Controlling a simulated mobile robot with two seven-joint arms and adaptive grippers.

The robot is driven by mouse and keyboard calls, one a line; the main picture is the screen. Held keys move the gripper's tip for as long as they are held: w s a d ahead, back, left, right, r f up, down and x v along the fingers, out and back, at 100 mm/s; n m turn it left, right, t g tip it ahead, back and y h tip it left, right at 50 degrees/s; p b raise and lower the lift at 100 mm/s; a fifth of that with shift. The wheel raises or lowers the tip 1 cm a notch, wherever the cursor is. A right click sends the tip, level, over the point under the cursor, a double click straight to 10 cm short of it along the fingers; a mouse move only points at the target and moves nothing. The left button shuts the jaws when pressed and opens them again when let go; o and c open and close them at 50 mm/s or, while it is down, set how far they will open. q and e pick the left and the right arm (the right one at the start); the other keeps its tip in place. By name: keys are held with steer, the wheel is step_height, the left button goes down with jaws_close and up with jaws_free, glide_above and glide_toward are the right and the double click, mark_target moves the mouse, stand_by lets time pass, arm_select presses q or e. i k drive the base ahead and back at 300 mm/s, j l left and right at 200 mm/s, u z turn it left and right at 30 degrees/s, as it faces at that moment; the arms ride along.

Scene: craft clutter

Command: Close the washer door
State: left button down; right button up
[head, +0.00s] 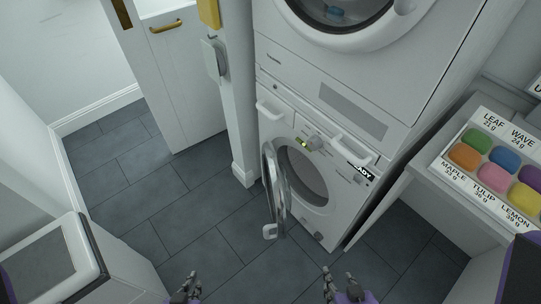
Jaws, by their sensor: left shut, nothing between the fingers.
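The washer (325,215) is the lower white machine, below another front-loader. Its round door (271,180) stands open, hinged at the left of the opening and swung out toward me, seen nearly edge-on. A pale handle (269,231) sits at the door's lower free edge. The dark drum opening (306,172) shows to the right of the door. My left gripper (189,277) is shut and empty at the bottom edge, left of the door and apart from it. My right gripper (340,277) looks open and empty at the bottom edge, right of the door and not touching it.
A white post (236,120) stands left of the washer. A counter at right bears a tray of coloured pieces (491,145). A white cabinet (75,262) is at lower left. The tiled floor (205,235) before the washer is clear.

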mark_target(276, 199)
steer(key=i+j+z, duration=0.1)
steer(key=j+z, duration=0.3)
steer(key=j, duration=0.15)
steer(key=j+z, duration=0.35)
steer(key=j, duration=0.2)
steer(key=k+j+u, duration=0.1)
steer(key=k+j, duration=0.35)
